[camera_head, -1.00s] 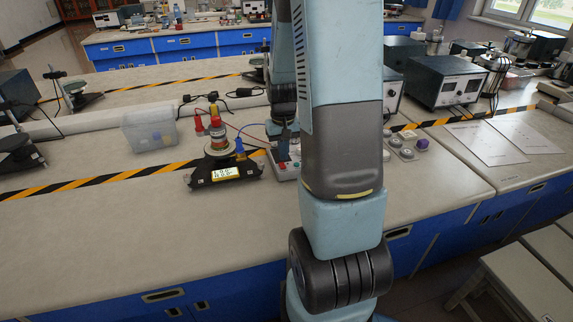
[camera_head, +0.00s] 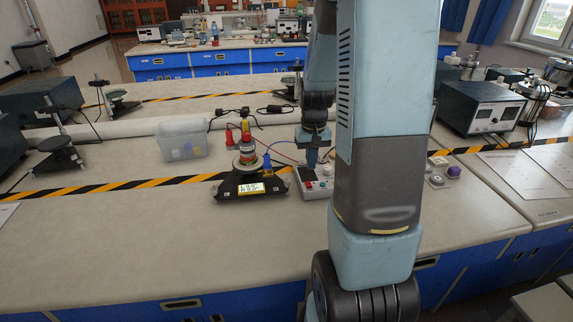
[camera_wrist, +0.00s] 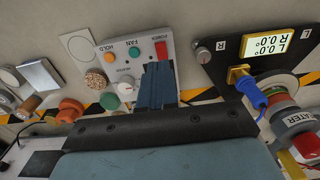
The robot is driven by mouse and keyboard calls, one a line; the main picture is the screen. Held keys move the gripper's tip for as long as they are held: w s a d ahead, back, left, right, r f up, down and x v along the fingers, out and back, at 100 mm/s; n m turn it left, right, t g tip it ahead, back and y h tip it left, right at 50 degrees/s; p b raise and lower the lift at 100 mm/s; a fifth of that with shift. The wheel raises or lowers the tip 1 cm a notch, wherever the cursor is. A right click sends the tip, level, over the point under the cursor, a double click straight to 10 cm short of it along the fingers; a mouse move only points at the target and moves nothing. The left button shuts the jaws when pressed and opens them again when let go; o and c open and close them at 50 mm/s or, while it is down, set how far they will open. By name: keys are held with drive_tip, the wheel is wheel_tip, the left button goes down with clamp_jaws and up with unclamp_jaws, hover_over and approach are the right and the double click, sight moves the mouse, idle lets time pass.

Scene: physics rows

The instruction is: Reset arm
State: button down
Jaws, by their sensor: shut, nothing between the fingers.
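My arm stands upright in the right half of the head view and hides part of the bench. My gripper (camera_head: 311,160) is shut and empty, pointing down at a grey control box (camera_head: 322,186) with coloured buttons. In the wrist view my gripper (camera_wrist: 158,75) covers part of this control box (camera_wrist: 122,62), near its red power switch (camera_wrist: 161,48). I cannot tell whether the fingertips touch the box.
A black instrument with a lit display (camera_head: 250,187) stands left of the box, with a blue plug and wires. A clear bin (camera_head: 184,141) is farther left. A dark power unit (camera_head: 482,106) stands at right.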

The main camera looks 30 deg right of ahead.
drive_tip(key=s+a+r+t, duration=0.1)
drive_tip(key=s+a+r, duration=0.1)
drive_tip(key=a+r, duration=0.15)
drive_tip(key=s+a+r+n+t, duration=0.1)
drive_tip(key=a+r, duration=0.1)
drive_tip(key=r, duration=0.3)
drive_tip(key=s+a+r+t, duration=0.1)
drive_tip(key=s+a+r, duration=0.1)
drive_tip(key=r, duration=0.3)
drive_tip(key=s+a+r+n+t, duration=0.2)
drive_tip(key=s+a+r, duration=0.5)
drive_tip(key=s, duration=0.5)
drive_tip(key=shift+a+r+t, duration=0.2)
drive_tip(key=shift+r+t, duration=0.1)
drive_tip(key=shift+r, duration=0.65)
drive_tip(key=shift+w, duration=0.1)
